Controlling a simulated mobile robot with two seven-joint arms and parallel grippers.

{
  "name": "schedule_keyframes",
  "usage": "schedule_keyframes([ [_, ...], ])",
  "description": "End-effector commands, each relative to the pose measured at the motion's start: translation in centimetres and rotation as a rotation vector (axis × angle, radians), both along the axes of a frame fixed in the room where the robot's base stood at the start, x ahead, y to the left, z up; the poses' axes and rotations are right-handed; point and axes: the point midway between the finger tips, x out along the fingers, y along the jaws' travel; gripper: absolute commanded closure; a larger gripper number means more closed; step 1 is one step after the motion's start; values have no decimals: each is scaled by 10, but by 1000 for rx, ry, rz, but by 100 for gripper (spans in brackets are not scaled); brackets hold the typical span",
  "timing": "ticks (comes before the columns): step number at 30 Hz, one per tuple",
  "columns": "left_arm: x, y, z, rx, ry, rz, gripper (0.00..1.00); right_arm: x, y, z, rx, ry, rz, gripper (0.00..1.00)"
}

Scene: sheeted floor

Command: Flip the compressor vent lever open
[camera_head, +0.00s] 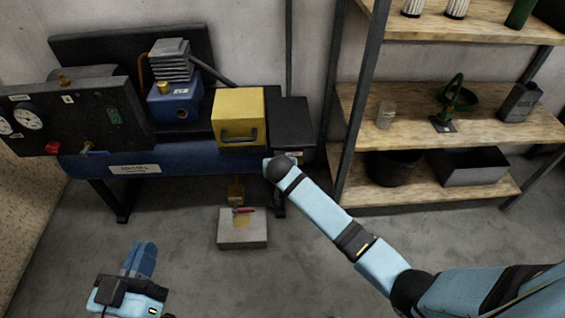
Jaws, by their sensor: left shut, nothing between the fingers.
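The compressor has a blue tank (190,160) on dark legs at the left. Under the tank's right part, a brass valve (236,190) hangs down. A small red lever (244,210) lies about level at its lower end, pointing right, just above a grey block (242,236) on the floor. My left gripper (140,258) is at the lower left, shut and empty, well apart from the lever. My right arm (340,226) reaches in from the lower right, and its visible end is a dark rounded joint above and right of the lever. The right gripper's fingers do not show.
A dark panel (100,125) with gauges and a red knob (53,148) stands at the left. A yellow box (239,105) sits above the tank. Wooden shelves (450,113) with a dark post (357,110) stand at the right. The floor around the grey block is clear.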

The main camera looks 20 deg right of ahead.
Motion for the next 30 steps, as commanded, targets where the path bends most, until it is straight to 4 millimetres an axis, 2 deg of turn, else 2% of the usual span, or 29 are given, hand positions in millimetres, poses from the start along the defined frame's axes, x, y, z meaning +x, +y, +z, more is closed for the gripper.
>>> schedule_keyframes([
  [3, -1, -3, 9, -32, -48, -12, 100, -2, 4, -8, 0, -1, -1, 100],
  [10, -2, -5, 18, -53, -78, -19, 100, -3, 6, -9, 1, -1, -1, 100],
  [25, -2, -4, 19, -44, -70, -16, 100, -3, -1, -9, -19, 5, -1, 100],
  [30, -1, -2, 9, -20, -35, -9, 100, -3, -9, -11, -42, 12, -1, 100],
])
